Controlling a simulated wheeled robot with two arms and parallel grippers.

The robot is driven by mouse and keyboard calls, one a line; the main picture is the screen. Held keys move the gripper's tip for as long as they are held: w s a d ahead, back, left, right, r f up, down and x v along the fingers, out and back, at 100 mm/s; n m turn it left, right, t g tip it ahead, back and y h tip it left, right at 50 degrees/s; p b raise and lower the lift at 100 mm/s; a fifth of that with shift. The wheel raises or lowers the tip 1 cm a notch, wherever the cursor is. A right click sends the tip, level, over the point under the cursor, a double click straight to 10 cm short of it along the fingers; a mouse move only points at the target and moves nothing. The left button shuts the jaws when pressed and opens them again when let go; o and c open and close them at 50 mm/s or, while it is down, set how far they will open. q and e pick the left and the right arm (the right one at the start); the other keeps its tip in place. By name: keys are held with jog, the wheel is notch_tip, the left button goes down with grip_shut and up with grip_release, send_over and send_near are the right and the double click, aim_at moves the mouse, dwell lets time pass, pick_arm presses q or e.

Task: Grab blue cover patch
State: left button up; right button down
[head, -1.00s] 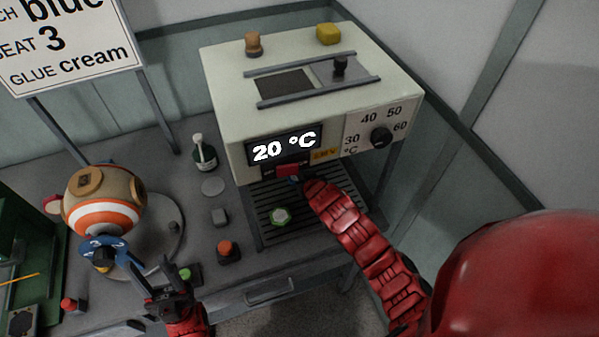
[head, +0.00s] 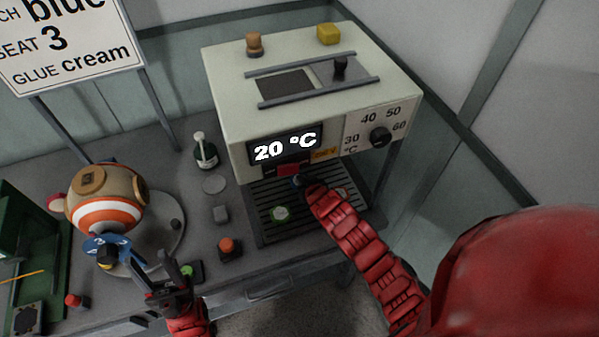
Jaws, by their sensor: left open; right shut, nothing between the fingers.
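The blue piece (head: 97,243), marked with numbers and bearing a dark knob, is at the lower front of the striped ball (head: 104,213). I cannot tell whether it is fixed to the ball or in front of it. My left gripper (head: 152,266) is open, with its fingers pointing up and spread, just right of and below the blue piece. It holds nothing, and one finger is close to the piece; contact is unclear. My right gripper (head: 299,183) is shut and empty at the front of the press, by the red part (head: 289,170) below the display.
The pale press (head: 225,110) shows 20 °C and stands over a slatted tray (head: 318,218). A green box (head: 28,225) is at left. A sign (head: 70,45) stands behind.

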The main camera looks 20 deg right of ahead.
jog(key=s, duration=0.5)
jog(key=s+p, duration=0.1)
jog(key=s, duration=0.4)
jog(key=s+f+p, duration=0.1)
jog(key=s, duration=0.4)
jog(key=shift+s+d, duration=0.35)
jog(key=shift+d, duration=0.05)
jog(key=shift+r, duration=0.2)
